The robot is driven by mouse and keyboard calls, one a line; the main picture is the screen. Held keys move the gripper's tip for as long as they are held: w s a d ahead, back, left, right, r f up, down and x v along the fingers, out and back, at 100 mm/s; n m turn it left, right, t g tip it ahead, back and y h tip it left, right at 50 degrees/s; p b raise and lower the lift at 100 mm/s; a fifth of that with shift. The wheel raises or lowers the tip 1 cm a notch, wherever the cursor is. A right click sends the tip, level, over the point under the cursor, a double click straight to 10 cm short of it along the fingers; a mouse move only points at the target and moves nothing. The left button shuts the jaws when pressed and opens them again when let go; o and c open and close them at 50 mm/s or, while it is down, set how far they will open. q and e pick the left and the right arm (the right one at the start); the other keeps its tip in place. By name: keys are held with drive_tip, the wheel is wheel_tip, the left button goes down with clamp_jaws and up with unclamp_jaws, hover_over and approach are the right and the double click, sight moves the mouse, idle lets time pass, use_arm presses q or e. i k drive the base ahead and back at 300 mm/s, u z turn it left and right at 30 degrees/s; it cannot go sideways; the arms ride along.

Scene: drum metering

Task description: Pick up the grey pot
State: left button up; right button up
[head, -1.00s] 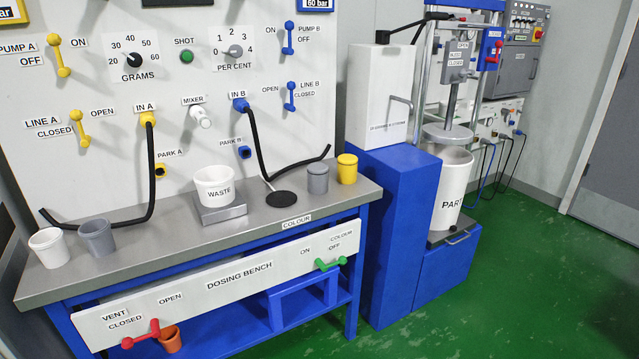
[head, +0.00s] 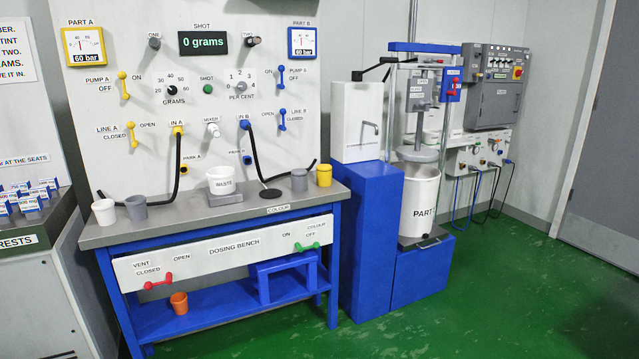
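A small grey pot (head: 299,181) with a closed-looking top stands upright at the right part of the dosing bench top. It is just left of a similar yellow pot (head: 324,176) and right of a round black pad (head: 270,194). A second grey vessel, an open-looking grey cup (head: 136,208), stands at the left end of the bench beside a white cup (head: 104,212). Neither of my grippers is in view, and nothing is seen touching the pots.
A white WASTE cup (head: 221,180) sits on a small scale (head: 225,197) mid-bench. Black hoses hang from the panel (head: 235,100) onto the bench top (head: 180,222). A blue cabinet (head: 370,240) stands right of the bench. Green floor (head: 480,300) is open in front.

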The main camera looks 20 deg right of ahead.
sight(298, 177)
drive_tip(key=z, duration=0.75)
drive_tip(key=i, duration=0.85)
drive_tip(key=z, duration=0.6)
drive_tip(key=i, duration=1.1)
drive_tip(key=u, duration=0.45)
